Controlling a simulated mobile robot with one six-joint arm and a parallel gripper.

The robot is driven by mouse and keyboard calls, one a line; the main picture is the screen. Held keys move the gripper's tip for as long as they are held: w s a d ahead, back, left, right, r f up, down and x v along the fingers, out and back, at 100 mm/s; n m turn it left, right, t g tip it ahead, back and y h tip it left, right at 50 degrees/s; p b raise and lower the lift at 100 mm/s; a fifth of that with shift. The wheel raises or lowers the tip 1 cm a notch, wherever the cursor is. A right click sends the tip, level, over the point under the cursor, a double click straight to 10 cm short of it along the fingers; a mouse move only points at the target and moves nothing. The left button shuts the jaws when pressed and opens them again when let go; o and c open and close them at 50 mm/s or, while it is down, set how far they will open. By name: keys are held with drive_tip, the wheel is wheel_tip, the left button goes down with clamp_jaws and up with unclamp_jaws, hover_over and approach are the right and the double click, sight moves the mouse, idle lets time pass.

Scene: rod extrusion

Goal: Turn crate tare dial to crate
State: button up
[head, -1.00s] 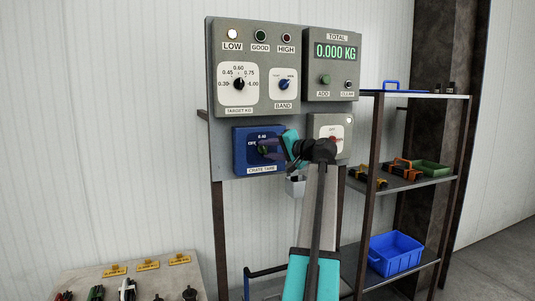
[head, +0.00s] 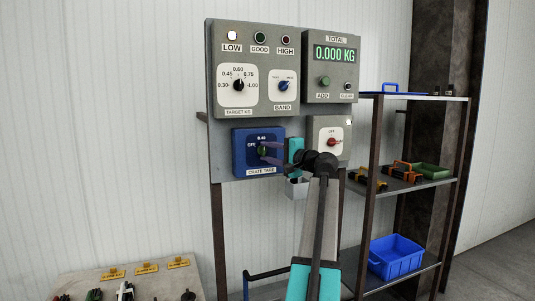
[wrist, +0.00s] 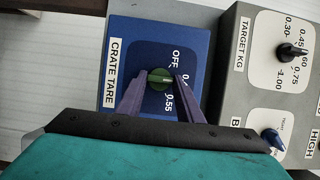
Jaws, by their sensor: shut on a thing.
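The crate tare dial is a green knob (head: 262,150) on a blue panel (head: 240,164) labelled CRATE TARE, low on the left of the board. In the wrist view the knob (wrist: 160,79) sits between the purple fingers of my gripper (wrist: 158,82). The gripper is shut on it. Labels OFF and 0.55 show beside the knob, with a mark between them partly covered by a finger. A pale line on the knob appears to face that middle mark. In the head view my gripper (head: 264,152) reaches the knob from the right.
Above are the target dial (head: 239,85), the band dial (head: 284,86) and the total display (head: 335,54), reading 0.000 KG. A red knob (head: 332,142) is close right of my gripper. Shelving with a blue bin (head: 395,257) stands at right; a low table (head: 87,282) is at lower left.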

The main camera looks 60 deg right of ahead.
drive_tip(key=o, duration=1.1)
drive_tip(key=b+v, duration=0.3)
drive_tip(key=v, duration=1)
drive_tip(key=shift+s+a+b, duration=0.1)
drive_tip(key=shift+s+b, duration=0.2)
drive_tip(key=shift+s, duration=0.1)
drive_tip(key=shift+w, duration=0.1)
